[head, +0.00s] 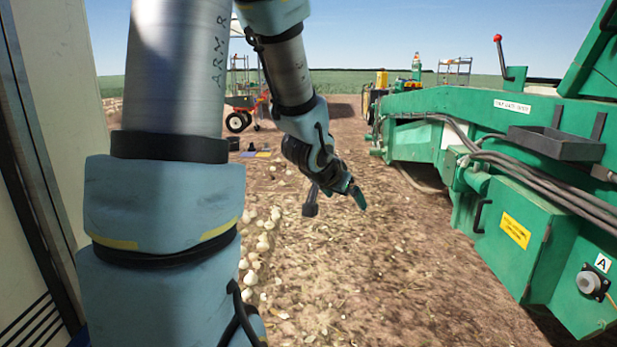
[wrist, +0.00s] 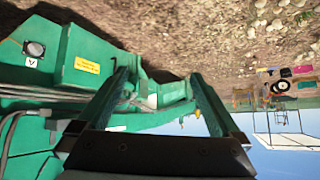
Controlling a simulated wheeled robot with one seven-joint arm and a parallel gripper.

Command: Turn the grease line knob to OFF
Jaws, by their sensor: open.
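A round grey knob (head: 589,283) sits on the side of the green machine at the lower right of the head view, below a white label marked A. It also shows at the upper left of the wrist view (wrist: 34,48), where the picture is turned over. No grease line wording or OFF mark is readable by it, so I cannot tell if it is the task's knob. My gripper (head: 336,198) is open and empty over the dirt, well to the left of the machine and apart from the knob. Its two fingers stand apart in the wrist view (wrist: 160,76).
The green machine (head: 430,105) fills the right side, with hoses (head: 560,190), a dark tray (head: 556,143), a yellow label (head: 515,231) and a red-topped lever (head: 504,58). Onions (head: 262,243) lie on the ground. A pale panel (head: 50,100) stands close on the left.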

